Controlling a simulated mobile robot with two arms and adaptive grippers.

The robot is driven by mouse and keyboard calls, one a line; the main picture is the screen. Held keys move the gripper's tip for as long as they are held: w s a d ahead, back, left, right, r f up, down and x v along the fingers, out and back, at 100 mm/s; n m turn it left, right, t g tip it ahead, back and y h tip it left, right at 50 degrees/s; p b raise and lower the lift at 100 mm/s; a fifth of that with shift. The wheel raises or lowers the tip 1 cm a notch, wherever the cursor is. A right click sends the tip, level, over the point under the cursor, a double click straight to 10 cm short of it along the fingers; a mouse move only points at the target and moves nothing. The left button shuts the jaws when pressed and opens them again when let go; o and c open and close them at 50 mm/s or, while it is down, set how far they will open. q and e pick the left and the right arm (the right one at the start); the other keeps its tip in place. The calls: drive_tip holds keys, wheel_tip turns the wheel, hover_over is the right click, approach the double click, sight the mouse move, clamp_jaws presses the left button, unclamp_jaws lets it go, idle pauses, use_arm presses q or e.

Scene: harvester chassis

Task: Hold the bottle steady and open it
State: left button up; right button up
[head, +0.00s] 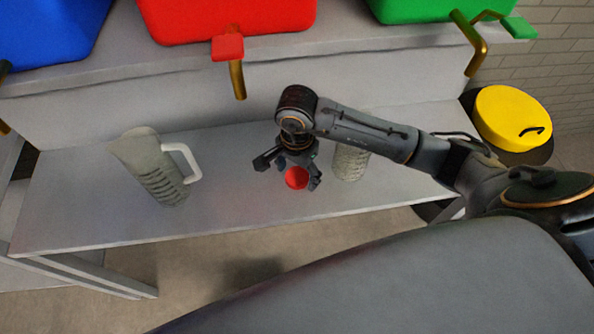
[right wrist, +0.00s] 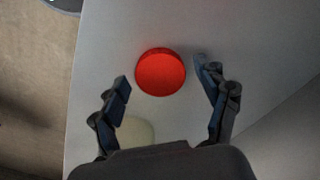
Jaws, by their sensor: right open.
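A round red cap (head: 296,178) shows at the fingers of my right gripper (head: 289,172). In the right wrist view the cap (right wrist: 161,72) shows as a red disc between the two spread fingertips (right wrist: 162,74), with gaps on both sides. My right gripper is open. I cannot tell whether the cap rests on something. A pale, textured bottle-like container (head: 350,162) stands on the bench, partly hidden behind my right forearm. My left gripper is not in view.
A grey jug with a white handle (head: 155,165) stands on the grey bench (head: 80,200) at left. Blue (head: 50,30), red (head: 230,15) and green (head: 425,8) bins with taps sit on the shelf above. A yellow-lidded container (head: 512,118) is at right.

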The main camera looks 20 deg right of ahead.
sight(297, 176)
drive_tip(key=shift+r, duration=0.5)
wheel_tip(297, 176, up, 11)
drive_tip(key=b, duration=0.1)
drive_tip(key=shift+r+b, duration=0.15)
drive_tip(key=shift+b, duration=0.15)
